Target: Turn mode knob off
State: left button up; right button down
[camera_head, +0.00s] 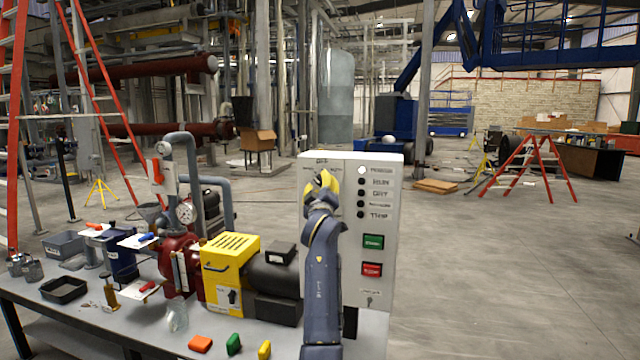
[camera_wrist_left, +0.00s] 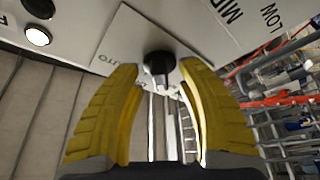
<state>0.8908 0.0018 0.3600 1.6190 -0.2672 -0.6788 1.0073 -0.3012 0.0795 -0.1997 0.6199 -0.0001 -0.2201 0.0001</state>
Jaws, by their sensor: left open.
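The control box (camera_head: 380,230) is a pale upright panel at the end of the bench. The black mode knob (camera_wrist_left: 158,66) sits on a light label plate in the left wrist view, with partly covered lettering beside it. In the head view the knob is hidden behind my left gripper (camera_head: 322,182). That gripper is open, with its yellow fingers at the panel's upper left. In the left wrist view (camera_wrist_left: 160,95) its two fingers stand on either side of the knob, with gaps between them and it. My right gripper is in neither view.
A lit white lamp (camera_head: 362,170) tops a column of dark lamps on the panel. Below are a green button (camera_head: 373,242) and a red button (camera_head: 371,269). A yellow-cased pump unit (camera_head: 230,262) stands left of my arm. Small coloured blocks lie at the bench front.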

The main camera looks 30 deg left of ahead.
pick_arm(q)
jog(key=shift+w+a+r, duration=0.2)
jog(key=shift+w+a, duration=0.15)
jog(key=shift+w, duration=0.2)
grip_shut()
jog(key=shift+r, duration=0.1)
